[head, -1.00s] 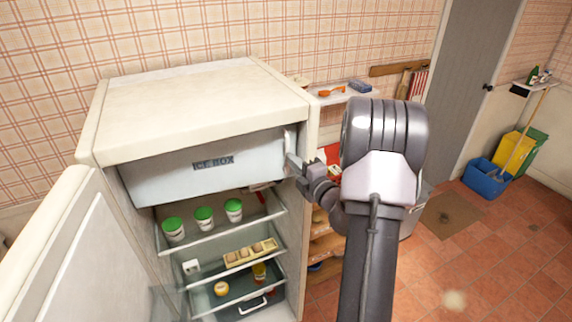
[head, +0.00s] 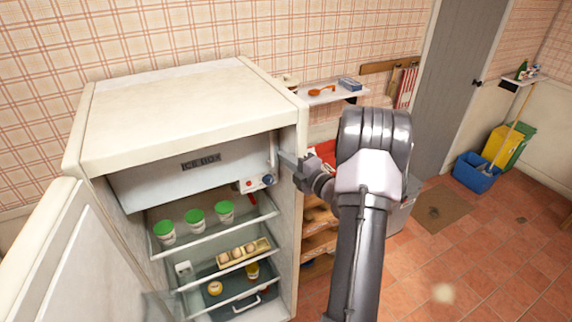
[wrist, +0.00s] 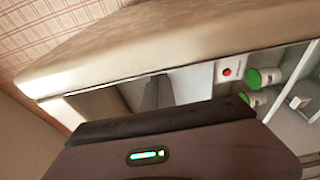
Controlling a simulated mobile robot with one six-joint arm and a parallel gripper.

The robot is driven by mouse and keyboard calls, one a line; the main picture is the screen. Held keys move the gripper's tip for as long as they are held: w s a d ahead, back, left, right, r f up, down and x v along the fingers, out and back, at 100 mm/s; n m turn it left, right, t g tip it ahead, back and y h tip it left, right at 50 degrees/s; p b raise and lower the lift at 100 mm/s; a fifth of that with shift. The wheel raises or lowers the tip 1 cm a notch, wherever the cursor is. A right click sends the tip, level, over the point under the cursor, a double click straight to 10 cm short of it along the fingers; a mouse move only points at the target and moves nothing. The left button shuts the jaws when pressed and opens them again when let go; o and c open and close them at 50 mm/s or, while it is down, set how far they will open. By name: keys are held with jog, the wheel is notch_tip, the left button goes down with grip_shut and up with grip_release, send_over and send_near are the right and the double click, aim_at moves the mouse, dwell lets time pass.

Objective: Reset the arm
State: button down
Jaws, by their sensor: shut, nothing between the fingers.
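My gripper (head: 287,162) is shut and empty. In the head view its tip is at the right side of the open fridge's (head: 170,105) mouth, near the right wall. In the wrist view the narrow dark fingers (wrist: 155,93) point toward the upper compartment under the fridge top. The ice box front (head: 150,182), labelled ICE BOX, spans the upper left of the interior, left of my gripper. I cannot tell whether my gripper touches anything.
Green-lidded tubs (head: 195,218) and an egg tray (head: 243,251) stand on shelves. The fridge door (head: 75,265) hangs open at left. Tiled floor (head: 480,250) is clear at right.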

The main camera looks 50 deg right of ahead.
jog(key=shift+s+a+b, duration=0.5)
jog(key=shift+s+a, duration=0.7)
jog(key=shift+s, duration=4.3)
jog(key=w+a+f+n+g+y+b, duration=0.1)
jog(key=w+a+n+g+y+b, duration=0.2)
jog(key=a+n, duration=0.5)
jog(key=a+n+g+y+b, duration=0.25)
jog(key=a+n+y, duration=0.2)
jog(key=a, duration=0.65)
jog(key=w+a+f+n+g+y+b, duration=0.15)
jog(key=a+n+y+b, duration=0.25)
jog(key=a+n, duration=0.45)
jog(key=s+a+f+n+g+h+b, duration=0.1)
jog(key=s+a+f+n+g+b, duration=0.3)
jog(key=a+n, duration=0.3)
jog(key=s+a+f+n+g+h+b, duration=0.1)
jog(key=s+a+f+n+g+b, duration=0.15)
jog(key=s+a+n, duration=0.4)
jog(key=s+f+n+t+h+b, duration=0.1)
jog(key=s+f+n+h+b, duration=0.1)
jog(key=n, duration=0.6)
jog(key=s+a+f+n+h+b, duration=0.1)
jog(key=s+f+n+h+b, duration=0.1)
jog(key=s+n+b, duration=0.3)
jog(key=n+h, duration=0.1)
jog(key=n, duration=0.2)
jog(key=shift+n+t, duration=0.35)
